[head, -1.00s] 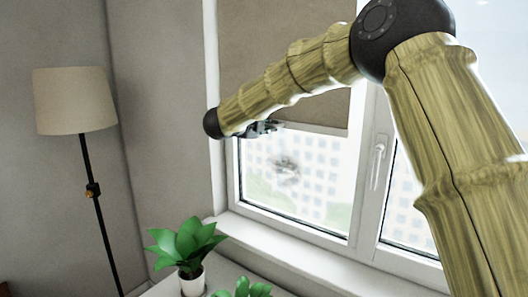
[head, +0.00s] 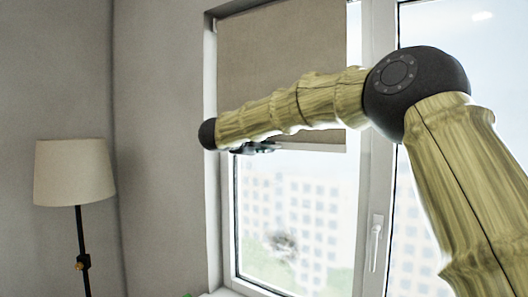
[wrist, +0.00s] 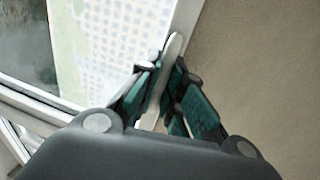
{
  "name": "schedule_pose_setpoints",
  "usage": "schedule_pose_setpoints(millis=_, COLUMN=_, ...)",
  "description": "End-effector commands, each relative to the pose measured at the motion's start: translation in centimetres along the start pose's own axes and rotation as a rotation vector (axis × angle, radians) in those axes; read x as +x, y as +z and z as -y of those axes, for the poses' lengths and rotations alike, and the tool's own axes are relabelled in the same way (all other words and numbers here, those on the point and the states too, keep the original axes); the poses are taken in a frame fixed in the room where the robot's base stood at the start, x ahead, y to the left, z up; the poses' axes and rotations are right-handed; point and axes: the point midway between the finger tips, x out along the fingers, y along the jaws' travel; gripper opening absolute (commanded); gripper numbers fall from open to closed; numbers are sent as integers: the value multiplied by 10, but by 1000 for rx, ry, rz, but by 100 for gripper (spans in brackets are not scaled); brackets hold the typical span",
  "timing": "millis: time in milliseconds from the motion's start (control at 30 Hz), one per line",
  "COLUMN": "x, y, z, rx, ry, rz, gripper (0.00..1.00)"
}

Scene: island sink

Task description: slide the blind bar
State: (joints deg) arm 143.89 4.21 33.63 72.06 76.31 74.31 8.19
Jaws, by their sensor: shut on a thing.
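The brown roller blind (head: 285,50) covers the upper part of the left window pane. Its pale blind bar (head: 318,148) runs along the blind's lower edge, roughly level. My gripper (head: 255,147) is at the left part of the bar, partly hidden behind my arm. In the wrist view, the dark green fingers of my gripper (wrist: 163,82) are closed from both sides on the light blind bar (wrist: 187,30), with the blind cloth (wrist: 260,65) to the right and the window glass to the left.
A window handle (head: 376,240) sits on the frame right of the pane. A floor lamp (head: 74,172) stands at the left by the grey wall. The glass below the bar is clear of objects.

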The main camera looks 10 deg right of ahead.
Motion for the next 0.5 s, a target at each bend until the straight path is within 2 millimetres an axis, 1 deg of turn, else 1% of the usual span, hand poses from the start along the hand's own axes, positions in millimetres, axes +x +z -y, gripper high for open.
schedule_pose_setpoints(millis=233, x=0, y=0, z=0, rx=0, ry=0, rz=0, gripper=0)
schedule_pose_setpoints(millis=267, x=0, y=0, z=0, rx=0, ry=0, rz=0, gripper=13)
schedule_pose_setpoints(millis=300, x=0, y=0, z=0, rx=0, ry=0, rz=0, gripper=20)
schedule_pose_setpoints(millis=367, x=0, y=0, z=0, rx=0, ry=0, rz=0, gripper=31)
schedule_pose_setpoints(millis=500, x=0, y=0, z=0, rx=0, ry=0, rz=0, gripper=31)
